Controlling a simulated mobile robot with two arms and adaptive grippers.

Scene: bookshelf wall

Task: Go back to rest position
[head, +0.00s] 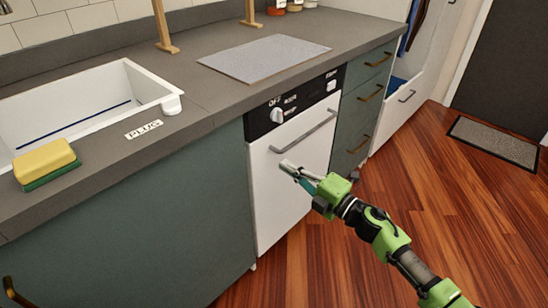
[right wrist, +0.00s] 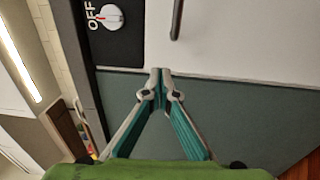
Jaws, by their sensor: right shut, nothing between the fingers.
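My right gripper (head: 290,168) reaches in from the lower right in the head view. It is in front of the white dishwasher door (head: 285,205), below the door's bar handle (head: 304,133). In the right wrist view its two fingertips (right wrist: 160,73) meet, with nothing between them. I cannot tell whether the fingertips touch the door. The dishwasher door looks closed. My left gripper is in neither view.
The grey counter (head: 205,90) holds a white sink (head: 150,85), a yellow and green sponge (head: 45,160) and a grey mat (head: 264,58). Green drawers (head: 362,105) stand right of the dishwasher. The wooden floor (head: 440,200) is clear up to a doormat (head: 495,142).

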